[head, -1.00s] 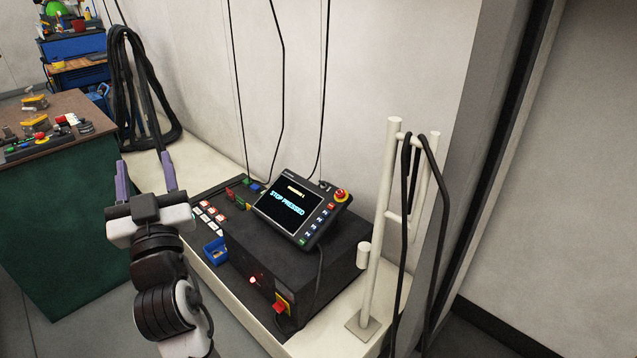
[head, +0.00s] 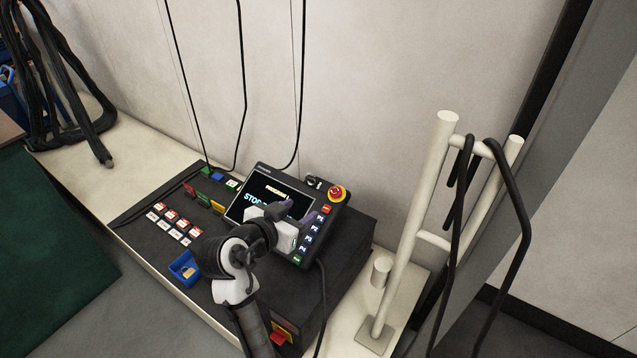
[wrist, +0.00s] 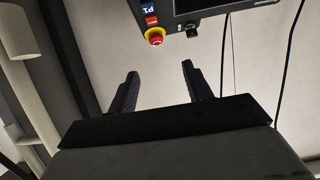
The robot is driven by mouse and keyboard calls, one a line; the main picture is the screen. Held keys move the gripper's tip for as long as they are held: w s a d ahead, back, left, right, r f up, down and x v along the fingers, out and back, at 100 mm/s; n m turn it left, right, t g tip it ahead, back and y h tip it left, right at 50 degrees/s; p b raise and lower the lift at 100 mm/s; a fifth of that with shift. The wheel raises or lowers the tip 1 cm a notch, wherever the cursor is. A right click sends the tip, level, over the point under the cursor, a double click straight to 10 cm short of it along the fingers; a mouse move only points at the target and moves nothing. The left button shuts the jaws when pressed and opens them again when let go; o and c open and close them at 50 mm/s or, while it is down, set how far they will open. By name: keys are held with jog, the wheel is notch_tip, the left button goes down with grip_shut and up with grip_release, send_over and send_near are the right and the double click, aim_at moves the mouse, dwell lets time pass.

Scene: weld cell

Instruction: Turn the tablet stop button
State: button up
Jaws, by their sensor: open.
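The tablet (head: 262,180) lies tilted on the black control box, and its screen shows text that begins "STO", partly covered by my arm. The red stop button (head: 337,193) with a yellow collar is at the tablet's upper right corner. It also shows in the wrist view (wrist: 155,36) at the top, beyond my fingers and left of the middle. My gripper (wrist: 158,75) is open and empty, its two purple-dark fingers apart. In the head view my gripper (head: 303,211) is over the tablet's right part, short of the button. The gap between fingers and button is hard to judge.
A white post frame (head: 420,220) with hanging black cables stands to the right of the box. A blue bin (head: 184,268) and a panel of red and white buttons (head: 172,223) are at the left. A red switch (head: 279,336) sits on the box's front. Cables hang along the wall.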

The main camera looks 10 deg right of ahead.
aim_at(331, 193)
jog(key=x, duration=1.4)
jog(key=shift+s+d+f, duration=0.1)
jog(key=shift+s+d, duration=0.15)
jog(key=shift+s, duration=0.05)
jog(key=c, duration=1)
jog(key=shift+f+m+g, duration=0.1)
jog(key=shift+m+g, duration=0.2)
jog(key=shift+m, duration=0.1)
jog(key=m+b, duration=0.1)
jog(key=m+g+h+b, duration=0.1)
jog(key=shift+w+a+m+g+h, duration=0.2)
jog(key=shift+w+m+g+h, duration=0.1)
jog(key=shift+m, duration=0.1)
jog(key=shift+w+a+m+g+h+b, duration=0.1)
jog(key=shift+m+g+h+b, duration=0.15)
jog(key=shift+m+g+b, duration=0.75)
jog(key=shift+w+m+g+h+b, duration=0.1)
jog(key=shift+m+g+h+b, duration=0.15)
jog(key=shift+m+g, duration=0.75)
jog(key=shift+m+t, duration=0.4)
jog(key=shift+m, duration=0.2)
